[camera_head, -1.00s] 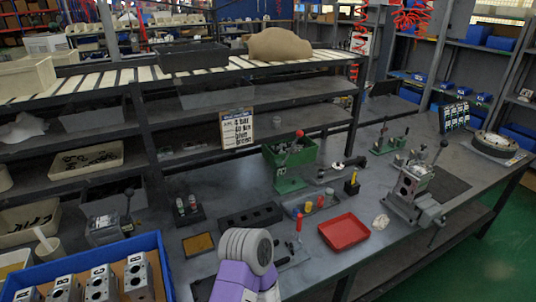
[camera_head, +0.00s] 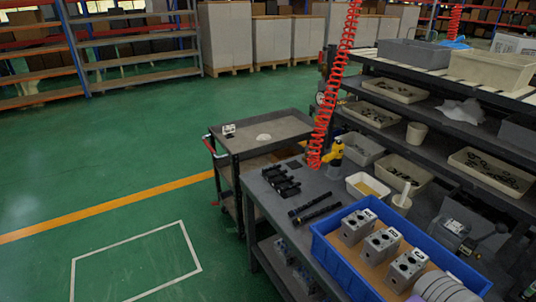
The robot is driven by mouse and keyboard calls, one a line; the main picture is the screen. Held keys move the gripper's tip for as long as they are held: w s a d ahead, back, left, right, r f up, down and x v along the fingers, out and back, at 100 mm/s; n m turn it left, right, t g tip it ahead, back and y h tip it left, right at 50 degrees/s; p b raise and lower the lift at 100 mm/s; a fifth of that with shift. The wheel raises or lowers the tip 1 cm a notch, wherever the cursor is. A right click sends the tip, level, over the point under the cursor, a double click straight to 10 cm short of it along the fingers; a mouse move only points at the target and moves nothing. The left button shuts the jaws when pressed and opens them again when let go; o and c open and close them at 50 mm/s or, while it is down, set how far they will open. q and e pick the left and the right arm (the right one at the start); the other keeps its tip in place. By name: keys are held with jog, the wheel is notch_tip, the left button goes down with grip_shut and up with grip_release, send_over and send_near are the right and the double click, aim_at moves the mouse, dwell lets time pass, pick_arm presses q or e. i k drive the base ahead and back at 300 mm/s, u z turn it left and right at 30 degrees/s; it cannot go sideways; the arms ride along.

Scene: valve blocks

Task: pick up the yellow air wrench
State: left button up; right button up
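The yellow air wrench (camera_head: 335,153) stands at the far left corner of the workbench, beside the lower end of a red coiled hose (camera_head: 321,125). It looks small here, and its lower part is hard to make out. Neither gripper is in view. Only a grey rounded part of one of my arms shows at the bottom right, in front of the blue crate and well away from the wrench.
A blue crate (camera_head: 325,248) with several grey valve blocks stands at the bench front. Black parts (camera_head: 281,181) lie on the bench near the wrench, with cream bins (camera_head: 367,186) to its right. A cart (camera_head: 262,133) stands behind left. The green floor at left is clear.

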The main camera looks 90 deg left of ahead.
aim_at(335, 159)
jog(key=u, duration=2.4)
jog(key=k, duration=0.65)
jog(key=u, duration=0.95)
jog(key=i, duration=0.85)
jog(key=u, duration=0.4)
jog(key=i, duration=1)
jog(key=z, duration=0.7)
